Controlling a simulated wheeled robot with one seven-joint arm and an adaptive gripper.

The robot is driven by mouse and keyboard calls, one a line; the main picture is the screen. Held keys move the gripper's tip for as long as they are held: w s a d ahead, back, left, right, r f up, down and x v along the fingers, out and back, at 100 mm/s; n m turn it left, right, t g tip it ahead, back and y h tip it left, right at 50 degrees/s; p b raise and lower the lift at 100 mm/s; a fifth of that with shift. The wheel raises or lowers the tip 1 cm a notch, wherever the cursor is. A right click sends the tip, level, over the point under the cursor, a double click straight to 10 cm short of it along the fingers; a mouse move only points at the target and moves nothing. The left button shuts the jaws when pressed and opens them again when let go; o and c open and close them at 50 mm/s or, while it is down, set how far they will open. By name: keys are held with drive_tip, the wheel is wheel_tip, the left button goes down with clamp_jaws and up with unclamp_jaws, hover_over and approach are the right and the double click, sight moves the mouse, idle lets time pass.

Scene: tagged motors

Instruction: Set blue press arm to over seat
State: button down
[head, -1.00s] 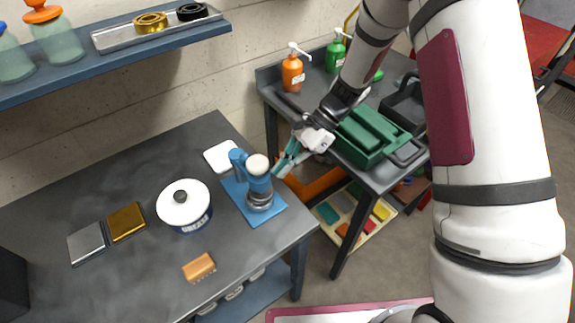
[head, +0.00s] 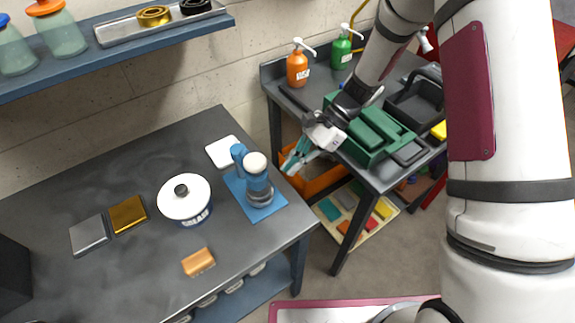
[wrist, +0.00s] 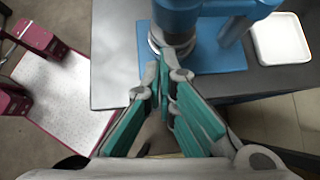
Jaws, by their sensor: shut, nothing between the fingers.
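The blue press (head: 257,184) stands on a blue base plate (head: 262,211) near the right edge of the dark bench. Its arm (head: 239,157) with a round cream cap (head: 255,162) sits above a dark round seat (head: 262,194). In the wrist view the blue press (wrist: 188,14) is at the top, cut off by the frame. My gripper (head: 290,168) has teal fingers, shut and empty, just right of the press and apart from it. In the wrist view the fingertips (wrist: 165,72) point toward the press's round lower part. Whether they touch it cannot be told there.
A white-lidded grease pot (head: 185,202), an orange block (head: 198,262), gold (head: 128,214) and grey (head: 89,236) plates, and a white tile (head: 224,151) lie on the bench. A side table with a green toolbox (head: 368,138) stands right, beyond a gap.

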drive_tip(key=d+b+v, duration=0.1)
drive_tip(key=b+v, duration=0.1)
drive_tip(key=v, duration=0.8)
drive_tip(key=s+d+r+n+t+h, duration=0.4)
drive_tip(key=s+d+r+n, duration=0.1)
drive_tip(key=s+r, duration=0.4)
drive_tip(key=s+d+r+n+t+h, duration=0.4)
drive_tip(key=s+r+n, duration=0.3)
drive_tip(key=s+r, duration=0.3)
drive_tip(key=shift+s+d+t, duration=0.45)
drive_tip(key=shift+s+t, duration=0.15)
drive_tip(key=shift+t, duration=0.2)
drive_tip(key=shift+r, duration=0.15)
